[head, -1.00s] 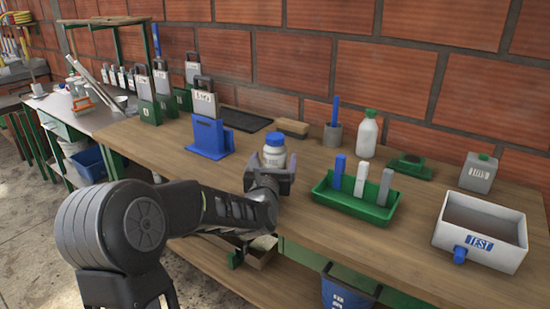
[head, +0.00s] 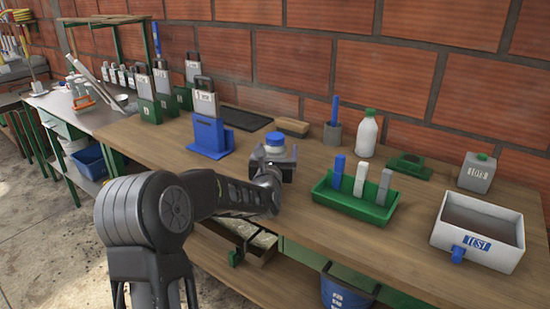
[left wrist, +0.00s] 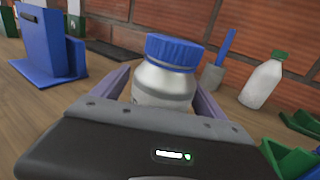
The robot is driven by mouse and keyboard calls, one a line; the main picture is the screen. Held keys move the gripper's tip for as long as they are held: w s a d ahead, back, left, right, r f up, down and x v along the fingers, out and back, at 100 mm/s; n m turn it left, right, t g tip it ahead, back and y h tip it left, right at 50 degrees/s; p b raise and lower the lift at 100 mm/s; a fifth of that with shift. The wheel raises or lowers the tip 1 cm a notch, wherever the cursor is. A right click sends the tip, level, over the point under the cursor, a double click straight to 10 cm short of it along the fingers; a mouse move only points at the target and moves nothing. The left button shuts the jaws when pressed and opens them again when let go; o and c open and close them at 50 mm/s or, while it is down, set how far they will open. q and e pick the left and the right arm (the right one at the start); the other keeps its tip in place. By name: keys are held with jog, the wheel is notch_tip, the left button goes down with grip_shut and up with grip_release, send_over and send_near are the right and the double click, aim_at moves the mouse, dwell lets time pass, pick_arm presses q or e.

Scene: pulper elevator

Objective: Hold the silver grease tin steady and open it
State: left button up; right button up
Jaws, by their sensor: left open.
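The grease tin (head: 275,143) is a small silver-white jar with a blue ribbed lid. In the left wrist view the tin (left wrist: 163,82) rises between the fingers of my left gripper (head: 273,160). The jaws are open, one finger on each side of the tin's body. I cannot tell whether either finger touches it. The gripper hides the tin's lower part in the head view. My right gripper is not in view.
A blue stand (head: 209,137) is left of the tin. A green tray (head: 346,205) with three upright blocks is to the right. A white TEST box (head: 478,252) is at far right.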

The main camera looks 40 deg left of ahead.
pick_arm(q)
jog(key=shift+r, duration=0.1)
grip_shut()
dwell(0.9)
